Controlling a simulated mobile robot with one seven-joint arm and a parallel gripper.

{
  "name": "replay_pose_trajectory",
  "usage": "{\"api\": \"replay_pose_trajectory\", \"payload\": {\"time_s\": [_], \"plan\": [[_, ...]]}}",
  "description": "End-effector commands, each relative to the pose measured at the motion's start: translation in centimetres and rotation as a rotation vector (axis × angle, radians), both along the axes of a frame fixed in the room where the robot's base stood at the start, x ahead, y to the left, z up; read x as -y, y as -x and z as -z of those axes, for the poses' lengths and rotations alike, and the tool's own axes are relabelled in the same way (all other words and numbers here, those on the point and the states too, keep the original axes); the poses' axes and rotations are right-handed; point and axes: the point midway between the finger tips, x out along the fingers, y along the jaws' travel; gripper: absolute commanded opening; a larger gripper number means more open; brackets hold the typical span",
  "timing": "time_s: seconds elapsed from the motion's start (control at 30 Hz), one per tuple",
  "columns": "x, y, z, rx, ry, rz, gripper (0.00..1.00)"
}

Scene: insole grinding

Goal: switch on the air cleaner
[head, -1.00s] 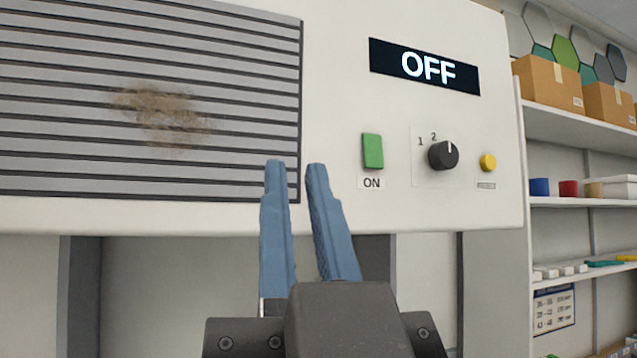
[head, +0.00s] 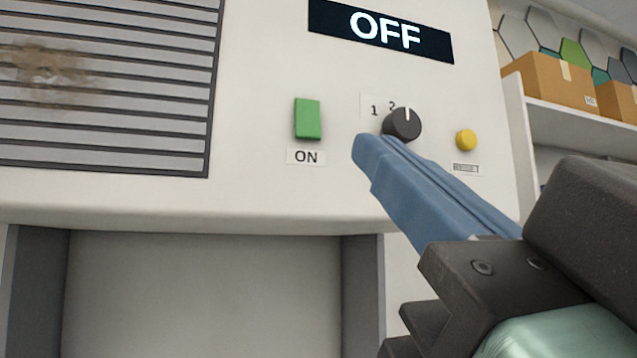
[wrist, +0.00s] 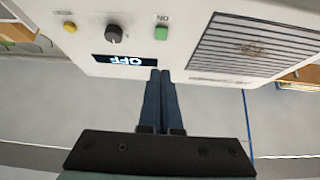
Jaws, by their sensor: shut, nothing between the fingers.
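The air cleaner (head: 150,205) is a white box whose display (head: 380,30) reads OFF. Its green button (head: 307,119), labelled ON, sits left of a black knob (head: 402,124) marked 1 and 2 and a yellow button (head: 466,140). My gripper (head: 365,150) is shut and empty in front of the panel. In the head view its tips appear right of and below the green button, over the knob's lower left edge. In the wrist view, the picture is upside down and the gripper (wrist: 161,73) points toward the panel, apart from the green button (wrist: 161,33).
A slatted grille (head: 130,100) with a brown dusty patch fills the left of the front. Shelves (head: 570,125) with cardboard boxes (head: 555,80) stand at the right. Below the cleaner's front is an open recess (head: 200,295).

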Motion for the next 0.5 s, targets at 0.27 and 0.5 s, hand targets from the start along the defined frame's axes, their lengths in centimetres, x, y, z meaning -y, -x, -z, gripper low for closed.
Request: {"api": "replay_pose_trajectory", "payload": {"time_s": [0.27,0.5], "plan": [[-0.6,-1.9,-2.1,-0.005,-0.002,-0.002,0.00],[-0.9,-2.9,-3.0,-0.003,-0.001,-0.003,0.00]]}}
